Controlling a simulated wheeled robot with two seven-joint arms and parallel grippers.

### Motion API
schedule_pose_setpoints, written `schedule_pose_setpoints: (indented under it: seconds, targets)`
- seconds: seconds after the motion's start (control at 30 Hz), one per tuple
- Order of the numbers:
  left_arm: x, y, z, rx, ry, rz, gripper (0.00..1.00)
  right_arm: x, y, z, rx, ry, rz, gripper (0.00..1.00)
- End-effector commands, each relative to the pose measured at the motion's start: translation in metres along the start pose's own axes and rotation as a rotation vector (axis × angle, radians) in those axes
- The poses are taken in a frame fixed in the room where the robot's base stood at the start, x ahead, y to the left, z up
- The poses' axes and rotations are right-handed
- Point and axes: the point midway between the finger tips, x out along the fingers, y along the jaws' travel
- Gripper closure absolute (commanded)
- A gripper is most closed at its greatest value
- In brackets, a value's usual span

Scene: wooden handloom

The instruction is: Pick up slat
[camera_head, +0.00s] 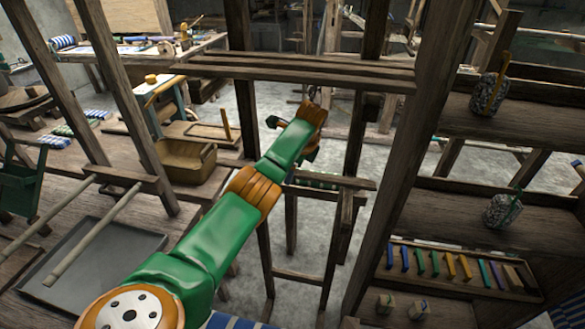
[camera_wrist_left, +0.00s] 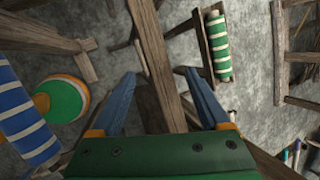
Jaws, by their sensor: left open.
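My left arm reaches from the lower left to the middle of the head view, and its gripper end (camera_head: 308,120) is small and partly hidden by the wrist there. In the left wrist view my left gripper (camera_wrist_left: 158,80) is open, with blue fingers apart. A long brown wooden bar (camera_wrist_left: 154,55) runs between and beyond the fingers; I cannot tell whether it is the slat or part of the frame, or whether it touches them. In the head view, long dark wooden slats (camera_head: 295,68) lie side by side across the frame, above the gripper end. My right gripper is not in view.
Upright posts (camera_head: 115,95) of the loom frame stand around the arm. A green-striped roll (camera_wrist_left: 219,48) sits beside the bar in the left wrist view. Shelves (camera_head: 505,125) stand at the right, and a brown basket (camera_head: 187,160) is left of the arm.

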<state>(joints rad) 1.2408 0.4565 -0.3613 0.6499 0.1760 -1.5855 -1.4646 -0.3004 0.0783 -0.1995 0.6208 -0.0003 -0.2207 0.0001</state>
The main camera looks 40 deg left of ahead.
Motion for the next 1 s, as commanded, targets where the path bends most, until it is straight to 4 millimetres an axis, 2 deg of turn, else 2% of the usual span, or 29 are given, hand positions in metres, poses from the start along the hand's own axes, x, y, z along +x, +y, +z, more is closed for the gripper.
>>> schedule_pose_setpoints:
  seconds: [0.27,0.3,0.5,0.6,1.0]
  targets:
    - [0.0073,0.0007,-0.0003,0.000,-0.001,0.000,0.21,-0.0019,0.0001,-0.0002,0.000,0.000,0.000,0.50]
    - [0.0073,0.0007,-0.0003,0.000,-0.001,0.000,0.24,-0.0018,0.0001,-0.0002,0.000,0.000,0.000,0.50]
    - [0.0071,0.0007,-0.0003,-0.001,-0.001,0.000,0.78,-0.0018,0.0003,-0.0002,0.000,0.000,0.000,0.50]
    - [0.0070,0.0007,-0.0003,-0.001,-0.001,0.000,1.00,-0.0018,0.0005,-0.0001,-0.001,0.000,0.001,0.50]
    - [0.0058,0.0002,0.0000,0.000,-0.001,0.000,1.00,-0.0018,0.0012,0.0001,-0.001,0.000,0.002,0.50]
